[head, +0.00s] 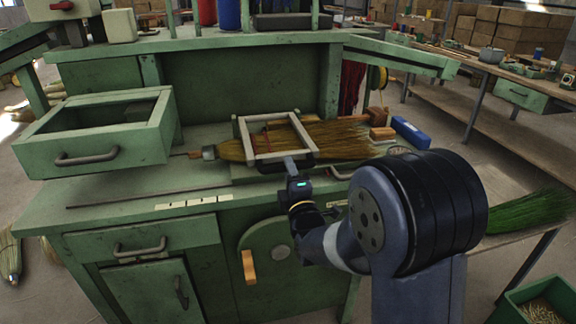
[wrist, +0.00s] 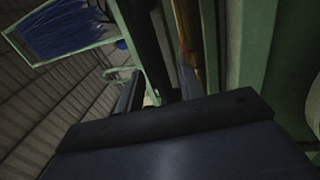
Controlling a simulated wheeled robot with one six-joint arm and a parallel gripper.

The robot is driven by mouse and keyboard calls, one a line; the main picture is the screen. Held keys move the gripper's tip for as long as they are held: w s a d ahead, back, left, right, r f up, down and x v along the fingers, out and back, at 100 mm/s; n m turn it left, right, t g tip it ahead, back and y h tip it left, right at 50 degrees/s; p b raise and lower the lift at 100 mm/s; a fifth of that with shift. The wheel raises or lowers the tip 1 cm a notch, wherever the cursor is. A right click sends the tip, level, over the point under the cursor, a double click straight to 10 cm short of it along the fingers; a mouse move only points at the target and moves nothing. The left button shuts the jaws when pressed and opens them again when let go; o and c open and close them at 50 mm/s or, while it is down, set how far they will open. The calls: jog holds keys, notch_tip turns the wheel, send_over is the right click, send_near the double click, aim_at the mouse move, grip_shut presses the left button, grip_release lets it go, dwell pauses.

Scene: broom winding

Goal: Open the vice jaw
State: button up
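The vice jaw (head: 241,138), a pale frame, lies flat over a broom (head: 340,139) on the green workbench. A dark handle bar (head: 268,168) runs along the frame's front edge. My gripper (head: 290,166) is at this front edge, its fingers reaching to the bar. In the wrist view its two dark fingers (wrist: 160,92) stand apart, with a dark bar (wrist: 146,38) running between them. A pale gap shows beside the left finger. Whether either finger touches the bar is hard to tell in the dark.
An open green drawer box (head: 95,160) stands at the bench's left. A blue block (head: 410,132) and a wooden block (head: 382,134) lie right of the broom. A thin rod (head: 130,202) lies near the front edge. A green bin (head: 540,300) is at the lower right.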

jog(key=shift+x, duration=1.05)
jog(key=shift+c, duration=0.5)
grip_shut()
